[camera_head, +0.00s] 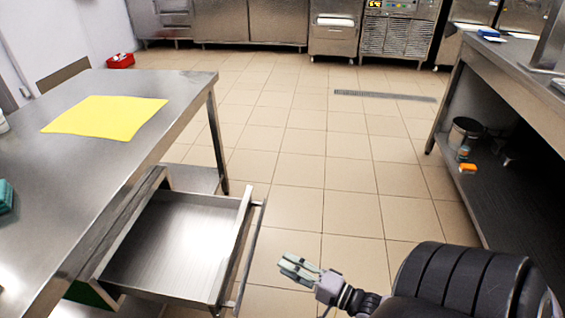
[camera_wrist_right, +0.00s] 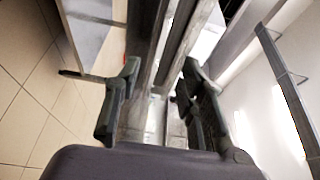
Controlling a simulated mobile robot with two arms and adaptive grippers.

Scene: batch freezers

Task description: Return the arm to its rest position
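My right gripper (camera_head: 298,269) is low in the head view, just right of the open drawer's handle bar and apart from it. In the right wrist view its two fingers (camera_wrist_right: 155,95) are spread with a gap between them, and nothing is held. The arm behind it comes in from the lower right. My left gripper does not show in either view.
An empty steel drawer (camera_head: 165,255) is pulled out under the left steel table (camera_head: 60,160), its handle (camera_head: 250,250) toward the aisle. A yellow cloth (camera_head: 105,117) lies on the table. A steel shelf unit (camera_head: 520,95) stands at right. The tiled floor (camera_head: 300,150) between is clear.

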